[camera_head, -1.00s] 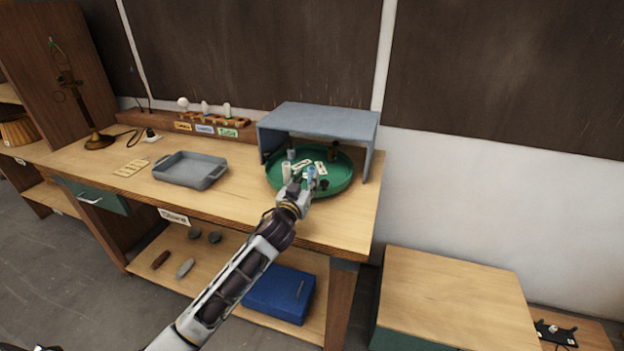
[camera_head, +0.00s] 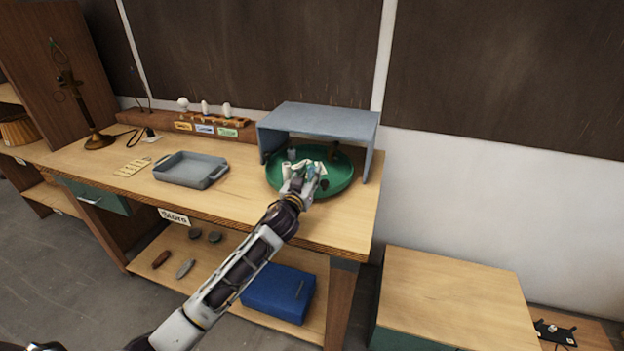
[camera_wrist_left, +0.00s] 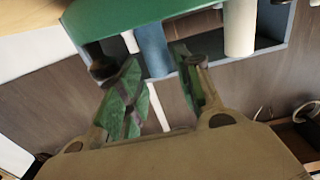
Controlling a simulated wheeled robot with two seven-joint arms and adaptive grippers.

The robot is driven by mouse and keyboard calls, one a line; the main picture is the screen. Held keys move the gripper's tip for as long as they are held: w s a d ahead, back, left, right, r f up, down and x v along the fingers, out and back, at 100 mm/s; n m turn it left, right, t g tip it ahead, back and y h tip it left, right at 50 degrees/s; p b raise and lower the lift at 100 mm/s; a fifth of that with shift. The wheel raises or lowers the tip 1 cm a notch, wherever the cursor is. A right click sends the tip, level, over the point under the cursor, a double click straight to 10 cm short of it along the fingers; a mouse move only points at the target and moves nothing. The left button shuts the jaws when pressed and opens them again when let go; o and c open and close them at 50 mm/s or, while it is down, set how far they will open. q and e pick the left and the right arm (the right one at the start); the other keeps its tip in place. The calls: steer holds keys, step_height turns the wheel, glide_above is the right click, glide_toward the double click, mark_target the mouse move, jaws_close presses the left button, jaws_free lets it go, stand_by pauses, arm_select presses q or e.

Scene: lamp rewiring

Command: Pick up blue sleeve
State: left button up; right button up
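The blue sleeve (camera_wrist_left: 152,50) is a plain blue cylinder at the green round tray (camera_wrist_left: 112,14), seen in the left wrist view. My left gripper (camera_wrist_left: 160,68) is open, with a fingertip on either side of the sleeve's line; I cannot tell whether they touch it. In the head view my left gripper (camera_head: 304,174) is over the front of the green tray (camera_head: 340,186) and mostly hides the sleeve. A white cylinder (camera_wrist_left: 240,28) stands to the right of the sleeve in the wrist view. My right gripper is not in view.
A grey-blue hood (camera_head: 318,115) covers the back of the tray, with side walls close by. Other small parts, including a dark one (camera_head: 324,185), lie in the tray. A grey bin (camera_head: 190,170) stands to the left, with bare bench between.

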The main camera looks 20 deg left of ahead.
mark_target(311, 172)
arm_select(q)
steer(key=shift+w, duration=1.7)
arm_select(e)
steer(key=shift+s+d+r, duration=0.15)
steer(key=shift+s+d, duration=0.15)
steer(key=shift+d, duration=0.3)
arm_select(q)
steer(key=shift+c, duration=0.3)
steer(key=c, duration=0.5)
steer(key=shift+o, duration=0.2)
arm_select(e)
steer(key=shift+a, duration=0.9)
